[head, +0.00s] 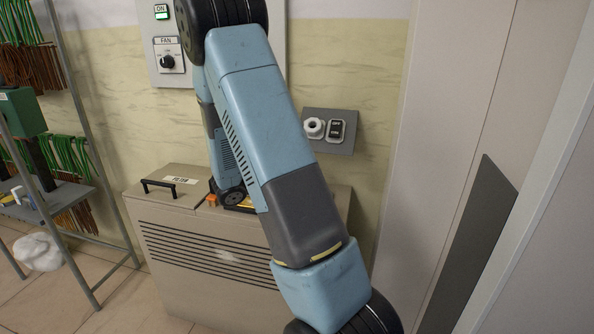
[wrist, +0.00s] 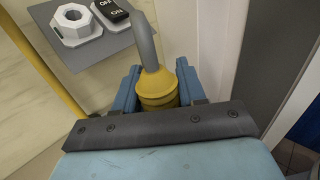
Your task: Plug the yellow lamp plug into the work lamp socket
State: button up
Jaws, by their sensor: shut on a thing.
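The yellow plug (wrist: 158,100) sits between the two blue fingers of my gripper (wrist: 157,84) in the wrist view. The gripper is shut on it. A grey bent piece, seemingly its cable, rises from the plug's top. The white round socket (head: 314,127) is on a grey wall plate (head: 346,146) in the head view, right of my arm. It also shows at the upper left of the wrist view (wrist: 73,22), apart from the plug. In the head view my arm hides the gripper's fingers.
A black OFF/ON switch (head: 336,130) is beside the socket. A beige slatted cabinet (head: 190,245) stands below, with a black handle (head: 172,187) and a small orange object (head: 212,200) on top. A FAN control panel (head: 156,82) is upper left. A rack (head: 75,120) stands left.

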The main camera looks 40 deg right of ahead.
jog(key=shift+r, duration=0.1)
jog(key=shift+r, duration=2.65)
jog(key=w+d+r+m+g+h, duration=0.1)
jog(key=w+d+r+m+h, duration=0.1)
jog(key=r, duration=0.5)
jog(key=w+d+r+m+g+h, duration=0.2)
jog(key=w+d+r+m, duration=0.3)
jog(key=d, duration=0.4)
jog(key=shift+d+r+m+g+h, duration=0.3)
jog(key=shift+r+m+h, duration=0.1)
jog(key=shift+r, duration=0.5)
jog(key=shift+w, duration=0.15)
jog(key=shift+w+d+f, duration=0.4)
jog(key=shift+d+f, duration=0.05)
jog(key=shift+f, duration=0.3)
jog(key=shift+w+d+f, duration=0.35)
jog(key=shift+d+f, duration=0.15)
jog(key=shift+f, duration=0.25)
jog(key=shift+w+d+f, duration=0.4)
jog(key=shift+d+f, duration=0.05)
jog(key=shift+f, duration=0.3)
